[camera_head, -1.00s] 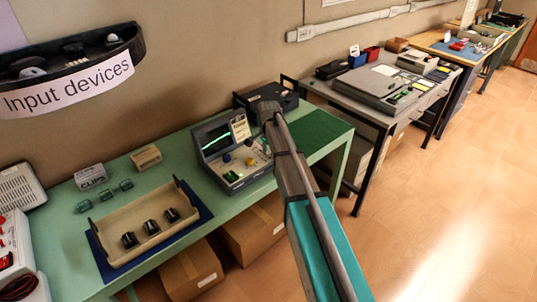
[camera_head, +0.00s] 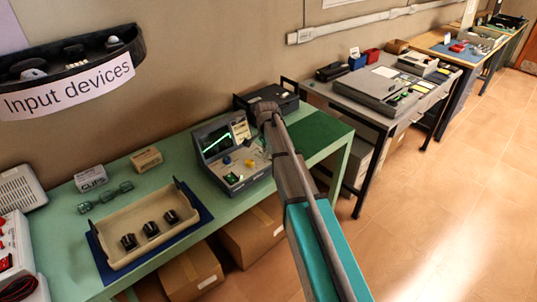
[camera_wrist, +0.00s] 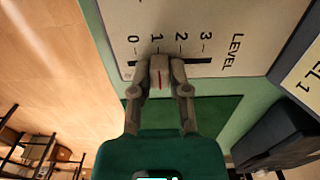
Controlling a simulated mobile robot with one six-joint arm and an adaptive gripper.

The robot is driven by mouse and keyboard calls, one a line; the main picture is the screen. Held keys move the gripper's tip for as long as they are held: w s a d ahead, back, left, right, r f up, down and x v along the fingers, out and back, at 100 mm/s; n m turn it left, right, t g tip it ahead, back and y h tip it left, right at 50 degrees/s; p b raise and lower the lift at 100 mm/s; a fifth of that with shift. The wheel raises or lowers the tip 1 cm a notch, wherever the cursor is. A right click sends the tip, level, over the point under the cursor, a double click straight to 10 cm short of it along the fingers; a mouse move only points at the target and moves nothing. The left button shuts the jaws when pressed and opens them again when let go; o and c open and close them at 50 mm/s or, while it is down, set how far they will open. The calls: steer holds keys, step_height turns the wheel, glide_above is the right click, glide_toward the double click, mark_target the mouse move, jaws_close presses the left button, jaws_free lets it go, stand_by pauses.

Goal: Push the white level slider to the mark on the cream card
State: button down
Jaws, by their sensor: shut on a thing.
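The white level slider (camera_wrist: 160,73) has a red line and sits between my fingertips in the wrist view. My gripper (camera_wrist: 160,68) is shut on it. The red line is near the 1 on the printed LEVEL scale (camera_wrist: 205,48), which runs from 0 to 3; fingers cover part of the slot. My arm hides the slider there.
A tan tray (camera_head: 133,259) with black knobs is left of the device on the green bench (camera_head: 173,176). A black box (camera_head: 284,98) stands behind. A dark green mat (camera_head: 318,135) lies bare to the right.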

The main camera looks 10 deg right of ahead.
steer(key=c, duration=0.6)
jaws_free()
steer(key=shift+s+d, duration=0.1)
steer(key=shift+s+d, duration=0.2)
steer(key=shift+s, duration=0.2)
step_height(320, 180, up, 14)
steer(key=p, duration=1.4)
steer(key=s+f+n+b, duration=0.3)
steer(key=s+n, duration=0.3)
steer(key=s, duration=0.7)
steer(key=s+f+n+b, duration=0.3)
steer(key=s+n, duration=0.3)
steer(key=s, duration=0.8)
steer(key=shift+f+b, duration=0.35)
